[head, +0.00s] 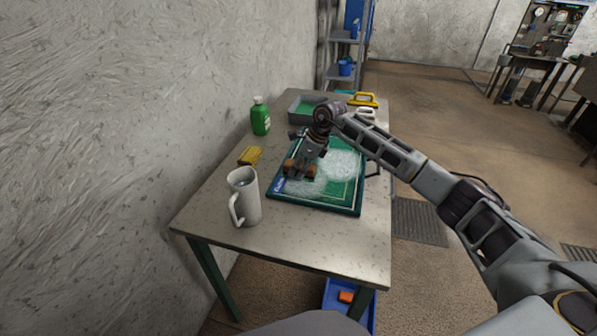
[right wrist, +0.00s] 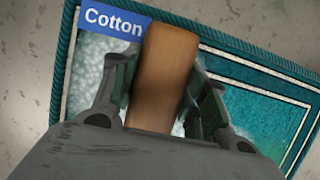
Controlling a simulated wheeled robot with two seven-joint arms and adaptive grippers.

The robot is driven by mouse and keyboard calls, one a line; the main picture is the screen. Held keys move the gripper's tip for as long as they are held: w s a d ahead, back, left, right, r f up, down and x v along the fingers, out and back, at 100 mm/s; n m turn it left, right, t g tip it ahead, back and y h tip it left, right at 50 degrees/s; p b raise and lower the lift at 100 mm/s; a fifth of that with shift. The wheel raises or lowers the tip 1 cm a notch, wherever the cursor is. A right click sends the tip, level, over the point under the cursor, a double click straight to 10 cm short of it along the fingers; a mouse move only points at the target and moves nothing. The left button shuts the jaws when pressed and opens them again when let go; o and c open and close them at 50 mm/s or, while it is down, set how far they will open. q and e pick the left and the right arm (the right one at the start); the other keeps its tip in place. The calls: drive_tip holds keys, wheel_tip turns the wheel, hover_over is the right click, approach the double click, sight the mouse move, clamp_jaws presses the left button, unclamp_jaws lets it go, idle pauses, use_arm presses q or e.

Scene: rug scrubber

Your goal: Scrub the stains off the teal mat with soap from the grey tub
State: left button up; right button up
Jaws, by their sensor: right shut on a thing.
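The teal mat (head: 318,205) lies flat on the metal table, with white foam (head: 340,167) over much of its middle and right side. Its blue "Cotton" label shows in the right wrist view (right wrist: 112,22). My right gripper (head: 302,165) is over the mat's left part, shut on a brown wooden-backed brush (right wrist: 165,65). The brush is at the mat near the label; its underside is hidden, so I cannot tell whether it touches. The grey tub (head: 293,109) with green contents stands at the table's far end. Any stains under the foam are hidden. My left gripper is not in view.
A green bottle (head: 260,117), a yellow sponge (head: 249,156) and a white jug (head: 244,196) stand along the left side. Yellow-handled (head: 363,99) and white-handled things lie at the far right. A blue bin (head: 338,290) is below the table. The near tabletop is clear.

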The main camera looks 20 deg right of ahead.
sight(290, 189)
drive_tip(key=shift+w+d, duration=0.25)
drive_tip(key=shift+w, duration=0.05)
drive_tip(key=shift+f, duration=0.1)
drive_tip(key=shift+s+a+f+p, duration=0.1)
drive_tip(key=shift+s+a, duration=0.3)
drive_tip(key=shift+s, duration=0.2)
drive_tip(key=shift+s+a+p, duration=0.1)
drive_tip(key=shift+s+a, duration=0.3)
drive_tip(key=shift+s, duration=0.25)
drive_tip(key=shift+s+a+f+p, duration=0.1)
drive_tip(key=shift+s+a, duration=0.3)
drive_tip(key=shift+s, duration=0.2)
drive_tip(key=shift+s+a, duration=0.1)
drive_tip(key=shift+s, duration=0.05)
drive_tip(key=shift+s+a+r, duration=0.1)
drive_tip(key=shift+s+a, duration=0.45)
drive_tip(key=shift+s, duration=0.25)
drive_tip(key=shift+s+a+r, duration=0.1)
drive_tip(key=shift+s+a, duration=0.4)
drive_tip(key=shift+s, duration=0.25)
drive_tip(key=shift+w, duration=0.1)
drive_tip(key=shift+w+d+r, duration=0.15)
drive_tip(key=shift+w+d, duration=0.45)
drive_tip(key=shift+w, duration=0.3)
drive_tip(key=shift+w+d+r, duration=0.1)
drive_tip(key=shift+w+d, duration=0.5)
drive_tip(key=shift+w, duration=0.3)
